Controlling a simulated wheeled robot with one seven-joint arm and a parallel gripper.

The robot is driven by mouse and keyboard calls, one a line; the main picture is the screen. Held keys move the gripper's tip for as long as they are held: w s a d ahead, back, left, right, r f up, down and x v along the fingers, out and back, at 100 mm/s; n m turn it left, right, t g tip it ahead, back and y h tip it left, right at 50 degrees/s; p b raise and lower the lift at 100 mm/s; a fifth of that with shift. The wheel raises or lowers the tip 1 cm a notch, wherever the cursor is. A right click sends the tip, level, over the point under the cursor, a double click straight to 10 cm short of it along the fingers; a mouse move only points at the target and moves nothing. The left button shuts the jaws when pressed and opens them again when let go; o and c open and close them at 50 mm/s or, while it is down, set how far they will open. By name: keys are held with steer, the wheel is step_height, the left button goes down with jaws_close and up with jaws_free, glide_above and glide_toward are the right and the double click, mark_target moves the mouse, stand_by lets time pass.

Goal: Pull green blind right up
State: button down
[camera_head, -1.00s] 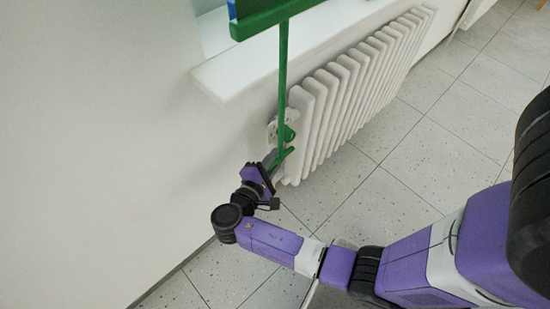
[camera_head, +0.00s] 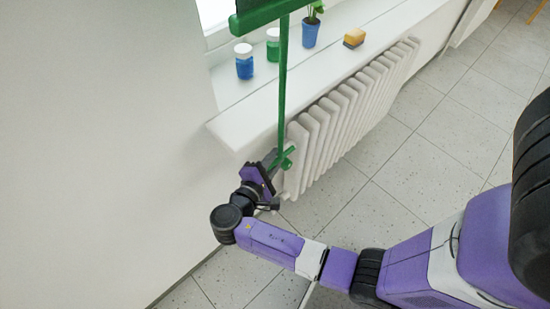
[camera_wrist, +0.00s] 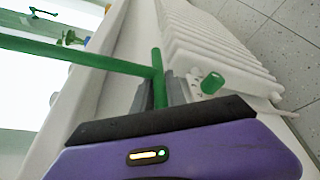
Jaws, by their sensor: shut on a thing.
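The green blind shows only its bottom rail (camera_head: 262,17) at the top of the head view, hanging in front of the window above the sill. The rest of the blind is out of frame. A long green rod (camera_head: 283,85) hangs from the rail down past the sill's front edge. My gripper (camera_head: 274,163) is shut on the green crossbar handle at the rod's lower end, just below the sill. In the wrist view the handle (camera_wrist: 157,68) stands between the grey fingers, and the rod (camera_wrist: 80,57) runs off to the left.
A white sill (camera_head: 245,118) carries a blue jar (camera_head: 244,68), a green jar (camera_head: 273,50), a plant in a blue pot (camera_head: 310,34) and a sponge (camera_head: 354,38). A white radiator (camera_head: 345,120) with a green valve knob (camera_wrist: 212,82) is close beside my gripper. The tiled floor is clear.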

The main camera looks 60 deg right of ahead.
steer(key=shift+s+r, duration=0.1)
steer(key=shift+s, duration=0.2)
steer(key=c, duration=1.4)
jaws_free()
steer(key=shift+w+r, duration=0.1)
steer(key=shift+b+v, duration=0.55)
steer(key=shift+v, duration=3.3)
